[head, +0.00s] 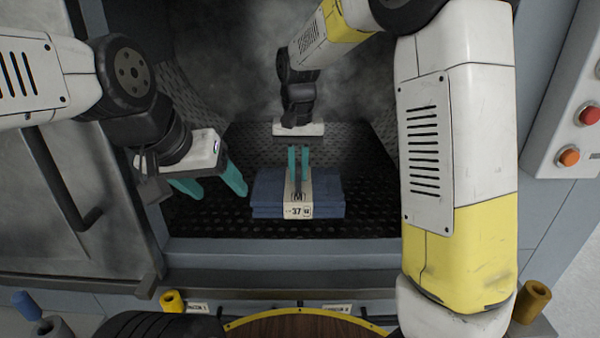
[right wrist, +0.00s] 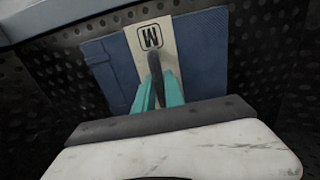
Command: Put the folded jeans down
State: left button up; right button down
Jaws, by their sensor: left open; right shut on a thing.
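The folded jeans (head: 327,193) are a flat blue stack with a cream paper band (head: 298,211) marked "M" and "37". They lie level at the floor of the washer's dark perforated chamber, near its front edge. My right gripper (head: 298,172) reaches in from above, its teal fingers shut on the jeans at a dark strap over the band. The right wrist view shows the jeans (right wrist: 200,50) beyond the closed fingers (right wrist: 160,88). I cannot tell whether the jeans' underside touches the floor. My left gripper (head: 212,186) is open and empty, left of the jeans at the chamber's opening.
The chamber floor (head: 215,215) is bare around the jeans. A grey front sill (head: 280,250) runs below the opening. An open door with a handle (head: 65,180) stands at left. A control panel with a red button (head: 589,115) and an orange button (head: 569,157) is at right.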

jog(key=shift+w+d, duration=0.2)
jog(key=shift+w, duration=0.75)
jog(key=shift+w+f, duration=0.15)
jog(key=shift+f, duration=1.65)
jog(key=shift+f, duration=0.1)
jog(key=c, duration=1.4)
grip_release()
jog(key=shift+f, duration=0.1)
